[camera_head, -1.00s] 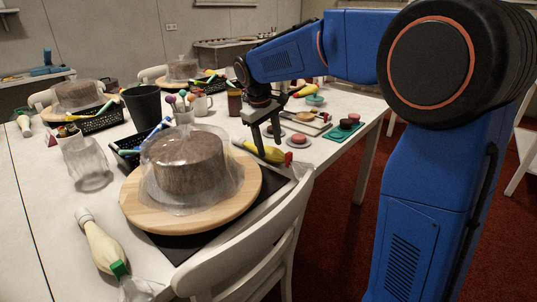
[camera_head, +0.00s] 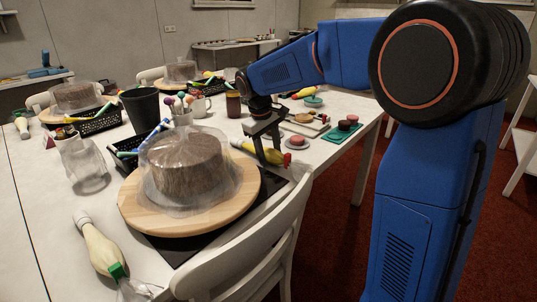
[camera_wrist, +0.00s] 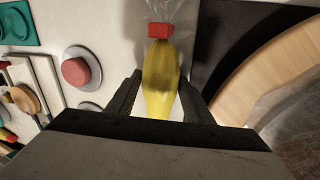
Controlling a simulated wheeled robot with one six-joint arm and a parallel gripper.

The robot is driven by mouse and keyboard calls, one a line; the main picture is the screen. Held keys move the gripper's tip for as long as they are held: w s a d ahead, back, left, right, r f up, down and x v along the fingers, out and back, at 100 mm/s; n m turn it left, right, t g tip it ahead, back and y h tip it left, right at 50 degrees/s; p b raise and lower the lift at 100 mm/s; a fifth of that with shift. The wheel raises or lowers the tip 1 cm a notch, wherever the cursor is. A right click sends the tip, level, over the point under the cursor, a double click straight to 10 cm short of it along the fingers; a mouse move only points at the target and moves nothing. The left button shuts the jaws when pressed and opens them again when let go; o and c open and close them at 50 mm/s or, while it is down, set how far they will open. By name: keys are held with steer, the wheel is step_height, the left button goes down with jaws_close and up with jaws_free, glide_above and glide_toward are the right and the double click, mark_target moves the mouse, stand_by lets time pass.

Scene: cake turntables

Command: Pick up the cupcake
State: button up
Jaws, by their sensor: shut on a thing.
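My gripper (camera_head: 270,152) is down at the table, shut on a yellow piping bag (camera_head: 245,147) with a red tip. In the wrist view the yellow piping bag (camera_wrist: 160,85) lies between the two fingers of my gripper (camera_wrist: 159,88), its red end pointing up the picture. I cannot make out a clear cupcake. A small round pink-red sweet (camera_wrist: 76,72) sits on a white dish left of my gripper in the wrist view; it also shows in the head view (camera_head: 297,141), just right of my gripper.
A covered brown cake (camera_head: 187,165) stands on a wooden turntable (camera_head: 150,222) left of my gripper, over a dark mat. A white chair (camera_head: 250,252) stands in front. A green tray (camera_head: 341,134) with round sweets lies to the right. A black cup (camera_head: 139,108) stands behind the cake.

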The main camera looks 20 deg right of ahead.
mark_target(270, 148)
steer(key=shift+d+v, duration=0.15)
steer(key=shift+v, duration=0.65)
steer(key=shift+d+v, duration=0.15)
steer(key=shift+v, duration=0.6)
steer(key=shift+d+r, duration=0.15)
steer(key=shift+r, duration=0.15)
steer(key=s+d, duration=0.8)
steer(key=s, duration=0.5)
steer(key=s+d, duration=0.9)
steer(key=s, duration=0.4)
steer(key=shift+d, duration=0.25)
steer(key=shift+s, duration=0.15)
